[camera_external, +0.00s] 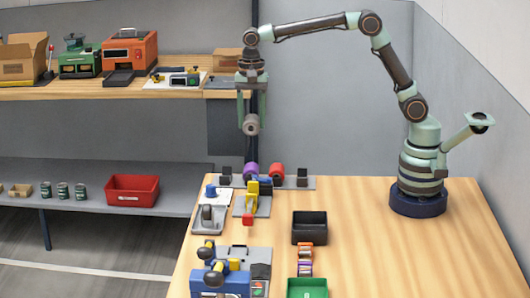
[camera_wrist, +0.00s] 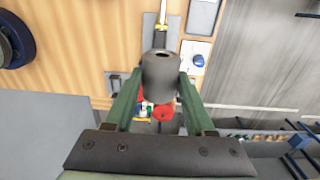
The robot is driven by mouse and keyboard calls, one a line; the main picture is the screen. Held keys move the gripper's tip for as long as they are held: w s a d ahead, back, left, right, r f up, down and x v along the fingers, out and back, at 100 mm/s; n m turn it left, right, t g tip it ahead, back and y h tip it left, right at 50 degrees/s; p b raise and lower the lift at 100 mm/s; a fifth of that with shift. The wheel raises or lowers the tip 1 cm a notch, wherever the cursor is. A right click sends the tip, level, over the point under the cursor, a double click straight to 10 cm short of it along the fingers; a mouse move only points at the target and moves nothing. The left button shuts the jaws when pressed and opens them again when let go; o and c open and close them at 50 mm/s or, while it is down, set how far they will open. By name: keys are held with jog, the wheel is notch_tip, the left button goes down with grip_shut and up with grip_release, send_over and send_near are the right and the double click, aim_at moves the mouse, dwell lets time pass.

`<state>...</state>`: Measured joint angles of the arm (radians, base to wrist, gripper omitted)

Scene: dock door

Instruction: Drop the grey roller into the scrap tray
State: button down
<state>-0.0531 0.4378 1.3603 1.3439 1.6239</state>
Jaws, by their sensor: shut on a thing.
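My gripper (camera_external: 252,118) points down, high above the left back of the wooden table. It is shut on the grey roller (camera_external: 251,126), a dark grey cylinder with a hole through it. In the wrist view the roller (camera_wrist: 160,82) sits between the two green fingers, clear of everything below. A black open tray (camera_external: 310,229) stands on the table, lower and to the right of the gripper, and looks empty. A green tray (camera_external: 307,289) stands at the front edge of view. No label shows which is the scrap tray.
A purple roller (camera_external: 251,170) and a red roller (camera_external: 277,170) sit on a rack below the roller. Yellow and grey fixtures (camera_external: 252,195) stand in front. Small striped items (camera_external: 305,260) lie between the trays. The table's right side is clear. A red bin (camera_external: 132,190) is on the left shelf.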

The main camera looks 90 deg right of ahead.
jog(key=shift+r, duration=0.35)
jog(key=s+a+f, duration=0.6)
jog(key=a+f, duration=0.1)
jog(key=a, duration=0.1)
send_over(309, 228)
jog(key=a, duration=0.2)
notch_tip(309, 228, down, 7)
jog(key=shift+d+f, duration=0.15)
jog(key=shift+f, duration=2.4)
jog(key=shift+c, duration=0.9)
grip_release()
